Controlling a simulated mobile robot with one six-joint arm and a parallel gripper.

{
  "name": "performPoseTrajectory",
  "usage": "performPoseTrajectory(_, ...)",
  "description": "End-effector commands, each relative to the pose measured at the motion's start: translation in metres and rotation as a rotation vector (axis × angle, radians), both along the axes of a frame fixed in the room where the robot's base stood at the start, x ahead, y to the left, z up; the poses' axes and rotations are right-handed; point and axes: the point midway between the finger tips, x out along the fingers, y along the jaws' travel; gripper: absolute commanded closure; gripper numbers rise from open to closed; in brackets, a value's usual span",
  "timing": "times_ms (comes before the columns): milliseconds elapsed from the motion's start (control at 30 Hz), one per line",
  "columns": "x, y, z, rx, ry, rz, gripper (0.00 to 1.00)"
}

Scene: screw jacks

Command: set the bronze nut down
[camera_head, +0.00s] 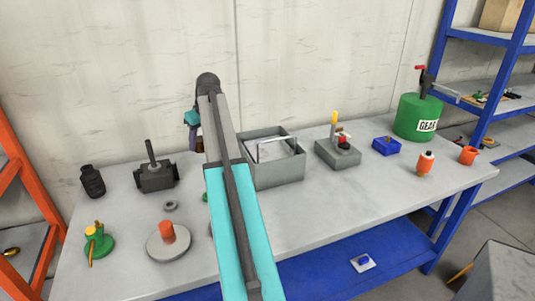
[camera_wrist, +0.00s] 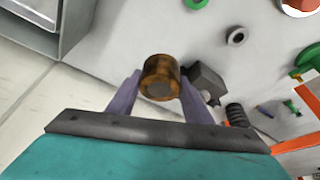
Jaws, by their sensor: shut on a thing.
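The bronze nut (camera_wrist: 160,80) is a short brown-gold cylinder, held between the two purple fingers of my gripper (camera_wrist: 158,88) in the wrist view. The fingers are shut on its sides. Behind it show the pale tabletop and the wall, but its height above the table is hard to judge. In the head view my arm hides most of the gripper; a teal part and a purple finger (camera_head: 193,137) show at the back edge of the table, left of the grey tray.
A dark jack block (camera_head: 155,177) and black ribbed bottle (camera_head: 92,181) stand at back left. A grey ring (camera_head: 171,206) lies nearer. The open grey tray (camera_head: 278,177) stands right of my arm. The table's front right (camera_head: 330,205) is clear.

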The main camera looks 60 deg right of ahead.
Motion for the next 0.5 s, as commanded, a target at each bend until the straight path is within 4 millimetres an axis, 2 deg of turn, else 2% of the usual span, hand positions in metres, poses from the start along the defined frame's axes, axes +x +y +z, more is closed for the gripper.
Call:
performPoseTrajectory(33, -0.007, -0.019, 0.004, 0.000, -0.003, -0.009, 1.00)
performPoseTrajectory(100, -0.017, -0.039, 0.006, -0.001, -0.005, -0.015, 1.00)
performPoseTrajectory(500, -0.090, -0.151, 0.017, -0.004, -0.016, -0.052, 1.00)
